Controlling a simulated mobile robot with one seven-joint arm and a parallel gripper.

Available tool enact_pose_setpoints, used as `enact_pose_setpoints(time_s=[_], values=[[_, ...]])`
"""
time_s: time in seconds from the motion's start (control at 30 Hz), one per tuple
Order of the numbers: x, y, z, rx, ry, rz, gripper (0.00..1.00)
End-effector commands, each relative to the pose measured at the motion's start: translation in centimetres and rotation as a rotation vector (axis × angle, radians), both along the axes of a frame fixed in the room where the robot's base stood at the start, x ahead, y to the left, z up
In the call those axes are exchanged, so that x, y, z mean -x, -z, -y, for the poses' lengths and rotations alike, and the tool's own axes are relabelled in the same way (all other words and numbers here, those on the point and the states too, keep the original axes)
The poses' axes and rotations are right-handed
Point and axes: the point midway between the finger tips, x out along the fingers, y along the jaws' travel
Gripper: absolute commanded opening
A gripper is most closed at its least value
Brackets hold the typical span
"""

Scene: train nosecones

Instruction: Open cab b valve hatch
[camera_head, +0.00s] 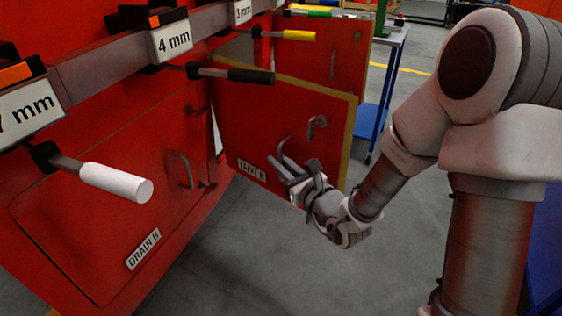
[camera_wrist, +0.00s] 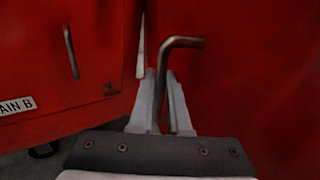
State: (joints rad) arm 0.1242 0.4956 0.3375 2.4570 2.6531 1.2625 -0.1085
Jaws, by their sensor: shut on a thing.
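The valve hatch (camera_head: 265,115) is a red panel with yellowish edges, swung out from the red cab front. Its label (camera_head: 252,170) is partly covered by my gripper and ends in "B". My gripper (camera_head: 282,168) is at the lower part of the hatch face. In the wrist view, my gripper (camera_wrist: 161,78) has its two fingers closed around a bent metal handle (camera_wrist: 182,42). A metal latch lever (camera_head: 315,126) shows on the hatch, to the right of and above my gripper.
The closed hatch labelled DRAIN B (camera_head: 120,200) stands at left with its own handle (camera_head: 183,170). Levers with white, black (camera_head: 238,75) and yellow (camera_head: 290,35) grips stick out above. A blue-legged table (camera_head: 378,110) stands behind the open hatch. Grey floor (camera_head: 260,270) is clear below.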

Motion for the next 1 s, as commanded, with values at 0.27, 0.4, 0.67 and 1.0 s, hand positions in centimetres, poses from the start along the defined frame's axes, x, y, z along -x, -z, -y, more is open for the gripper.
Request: enact_pose_setpoints(time_s=[0.27,0.4,0.67,1.0], values=[[0.00,-0.15,-0.15,-0.002,-0.002,0.004,0.00],[-0.01,-0.15,-0.15,-0.002,-0.002,0.004,0.00],[0.00,-0.07,-0.08,0.000,-0.001,0.002,0.27],[-0.18,-0.07,0.26,0.000,-0.001,0.001,0.27]])
